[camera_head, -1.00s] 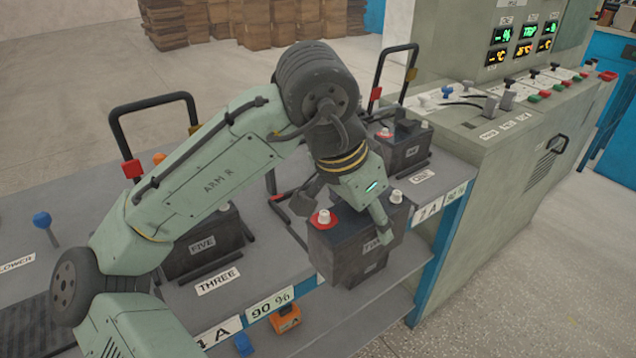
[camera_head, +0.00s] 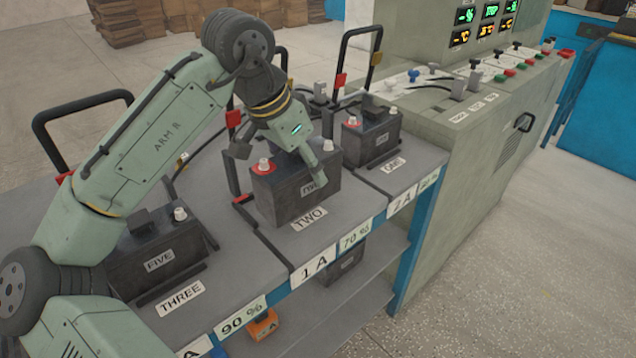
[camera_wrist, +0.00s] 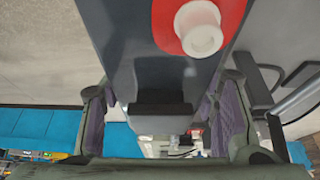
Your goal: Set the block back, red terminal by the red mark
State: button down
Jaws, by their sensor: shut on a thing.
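The block (camera_head: 290,195) is a dark battery with a red-ringed terminal (camera_head: 264,165) at its left end and a pale terminal (camera_head: 327,146) at its right end. My gripper (camera_head: 285,160) is shut on it from above. The block is upright over the bay labelled TWO (camera_head: 309,219); I cannot tell whether its base touches the shelf. A red mark (camera_head: 233,118) is on the left post of the hoop behind, on the same side as the red terminal. In the wrist view the red terminal (camera_wrist: 200,28) shows near the fingers, which flank the block's dark handle (camera_wrist: 160,110).
Another battery (camera_head: 160,255) stands in bay THREE at left, and one (camera_head: 368,140) in bay ONE at right. Black hoops rise behind the bays. The grey control cabinet (camera_head: 470,150) stands at right. A lower shelf (camera_head: 345,295) lies below.

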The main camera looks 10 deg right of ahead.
jog(key=w+f+b, duration=0.1)
jog(key=w, duration=0.1)
jog(key=w+a+f+b, duration=0.1)
jog(key=w, duration=0.1)
jog(key=w+a+f+b, duration=0.1)
jog(key=w+f+b, duration=0.1)
jog(key=shift+a, duration=0.25)
jog(key=shift+s, duration=0.1)
dwell(0.5)
jog(key=c, duration=0.6)
grip_release()
jog(key=shift+f, duration=0.15)
